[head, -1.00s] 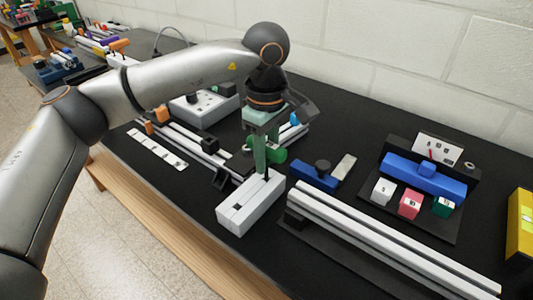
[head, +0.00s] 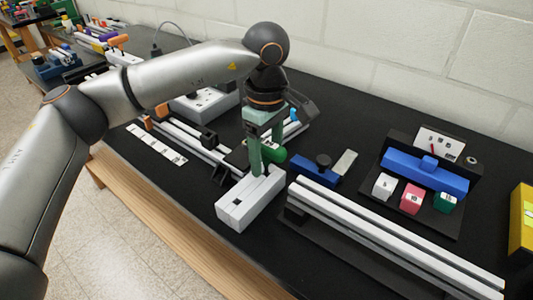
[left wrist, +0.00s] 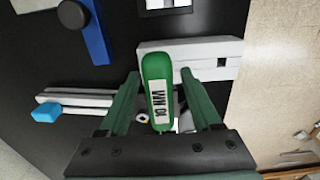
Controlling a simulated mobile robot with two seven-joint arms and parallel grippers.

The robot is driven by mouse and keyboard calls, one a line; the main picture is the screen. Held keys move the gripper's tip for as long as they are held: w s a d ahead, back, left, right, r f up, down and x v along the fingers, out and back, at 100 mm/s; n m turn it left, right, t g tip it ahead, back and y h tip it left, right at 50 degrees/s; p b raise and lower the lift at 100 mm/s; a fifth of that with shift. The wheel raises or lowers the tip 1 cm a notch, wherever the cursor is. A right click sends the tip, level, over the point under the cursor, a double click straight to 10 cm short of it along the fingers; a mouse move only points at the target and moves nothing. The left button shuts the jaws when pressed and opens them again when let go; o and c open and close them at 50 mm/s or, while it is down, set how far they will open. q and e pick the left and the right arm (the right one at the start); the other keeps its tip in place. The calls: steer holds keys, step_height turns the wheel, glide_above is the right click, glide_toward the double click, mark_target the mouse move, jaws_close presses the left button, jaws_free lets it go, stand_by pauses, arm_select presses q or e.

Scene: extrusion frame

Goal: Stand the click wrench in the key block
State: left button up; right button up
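The click wrench has a green handle with a white label (left wrist: 156,85); it also shows beside my fingers in the head view (head: 273,155). The pale, slotted key block (head: 249,200) is on the black table, just below my left gripper (head: 263,168). The block also shows in the left wrist view (left wrist: 205,48), partly behind the handle. My left gripper in the wrist view (left wrist: 160,88) has its fingers apart, with the handle between them and gaps on both sides. The wrench's lower end is hidden, so I cannot tell how it sits. My right gripper is not in view.
A blue piece with a black knob (head: 316,172) lies right of the gripper. Long pale rails (head: 390,235) run to the front right. A blue fixture (head: 425,172) with small coloured blocks stands farther right. A white strip (head: 157,144) lies at left.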

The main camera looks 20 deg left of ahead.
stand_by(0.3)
arm_select(q)
steer(key=shift+r, duration=0.35)
step_height(320, 180, up, 12)
steer(key=shift+f+p, duration=0.15)
steer(key=shift+p, duration=0.2)
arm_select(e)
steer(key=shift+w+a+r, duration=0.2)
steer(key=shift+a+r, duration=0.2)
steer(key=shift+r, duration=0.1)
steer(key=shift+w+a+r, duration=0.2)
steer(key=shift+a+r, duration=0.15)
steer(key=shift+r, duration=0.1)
